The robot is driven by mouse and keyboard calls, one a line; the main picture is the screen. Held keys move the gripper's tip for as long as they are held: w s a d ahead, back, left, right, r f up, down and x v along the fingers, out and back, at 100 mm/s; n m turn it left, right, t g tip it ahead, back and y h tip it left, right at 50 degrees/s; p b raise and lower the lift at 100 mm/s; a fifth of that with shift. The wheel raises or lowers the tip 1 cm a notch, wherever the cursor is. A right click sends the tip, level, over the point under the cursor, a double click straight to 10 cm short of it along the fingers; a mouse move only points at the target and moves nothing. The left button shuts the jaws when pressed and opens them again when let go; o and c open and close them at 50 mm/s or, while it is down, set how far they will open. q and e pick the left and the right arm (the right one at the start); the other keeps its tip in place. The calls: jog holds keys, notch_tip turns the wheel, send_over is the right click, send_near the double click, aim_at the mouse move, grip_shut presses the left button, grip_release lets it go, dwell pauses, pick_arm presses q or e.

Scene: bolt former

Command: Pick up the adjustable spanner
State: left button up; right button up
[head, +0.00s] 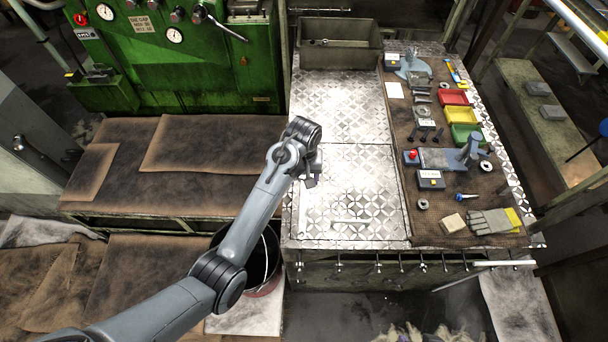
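My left arm comes in from the lower left, and its gripper (311,180) is low over the left edge of the patterned metal bench top (365,180). The wrist hides most of the fingers, so I cannot see whether they are open or shut, or whether they hold anything. I cannot pick out the adjustable spanner for certain. A slim pale thing (302,216) lies along the bench's left edge just below the gripper, too small to name. My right gripper is not in view.
A metal bin (339,55) stands at the bench's back. On the right, a brown mat (432,205) holds red (454,97), yellow (462,115) and green (467,135) trays, small tools and gloves (492,221). Hooks line the front edge. A bucket (264,289) stands below the arm. The bench's middle is clear.

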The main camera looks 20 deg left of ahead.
aim_at(304, 197)
pick_arm(q)
notch_tip(304, 197, down, 10)
jog(key=shift+f, duration=0.2)
dwell(0.3)
jog(key=shift+c, duration=0.3)
grip_shut()
